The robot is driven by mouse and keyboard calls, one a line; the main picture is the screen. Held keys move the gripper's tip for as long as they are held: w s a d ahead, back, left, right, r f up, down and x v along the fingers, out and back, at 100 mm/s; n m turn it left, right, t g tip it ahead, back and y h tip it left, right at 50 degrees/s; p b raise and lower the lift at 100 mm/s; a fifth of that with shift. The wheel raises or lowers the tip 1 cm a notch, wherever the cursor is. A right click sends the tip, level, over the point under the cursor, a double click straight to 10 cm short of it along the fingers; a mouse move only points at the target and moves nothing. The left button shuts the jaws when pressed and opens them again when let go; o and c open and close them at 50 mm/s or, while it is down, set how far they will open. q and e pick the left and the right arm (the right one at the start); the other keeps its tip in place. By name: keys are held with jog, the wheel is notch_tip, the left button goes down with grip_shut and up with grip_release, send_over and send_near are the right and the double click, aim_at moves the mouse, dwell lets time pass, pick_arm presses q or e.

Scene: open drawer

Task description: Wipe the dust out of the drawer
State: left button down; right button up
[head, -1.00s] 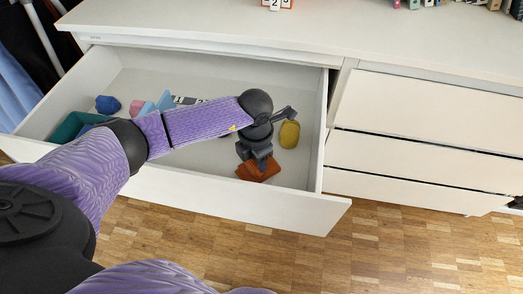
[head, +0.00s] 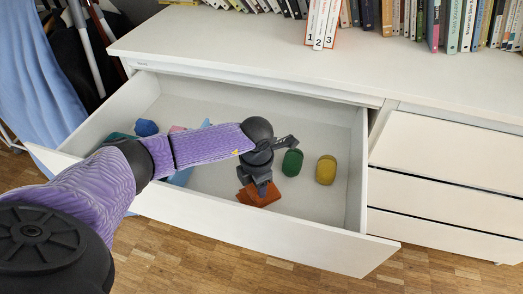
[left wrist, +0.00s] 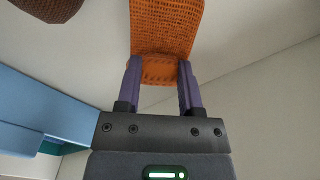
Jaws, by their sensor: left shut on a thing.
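My left gripper (head: 262,186) reaches down inside the open drawer (head: 300,118) and is shut on an orange cloth (head: 255,197). The cloth is close to the drawer's front wall. In the left wrist view the woven cloth (left wrist: 166,30) sits between the two fingers (left wrist: 160,82), over the pale drawer floor. I cannot make out dust on the visible floor; my arm hides part of it. My right gripper is not in view.
A green object (head: 292,162) and a yellow object (head: 326,170) lie right of the gripper. A blue lump (head: 146,128), a pink piece (head: 177,129) and a teal container (head: 120,136) are at the left. Books (head: 400,15) stand on the cabinet top.

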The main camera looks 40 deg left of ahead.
pick_arm(q)
jog(key=shift+s+a, duration=0.25)
jog(key=shift+a, duration=0.45)
notch_tip(320, 180, up, 3)
jog(key=shift+f+p, duration=0.1)
jog(key=shift+p, duration=0.7)
jog(key=shift+r+p, duration=2.05)
jog(key=shift+r, duration=0.65)
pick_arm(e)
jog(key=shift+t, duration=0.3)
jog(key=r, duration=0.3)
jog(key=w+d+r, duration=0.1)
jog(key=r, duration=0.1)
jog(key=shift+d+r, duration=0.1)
pick_arm(q)
jog(key=shift+f, duration=0.1)
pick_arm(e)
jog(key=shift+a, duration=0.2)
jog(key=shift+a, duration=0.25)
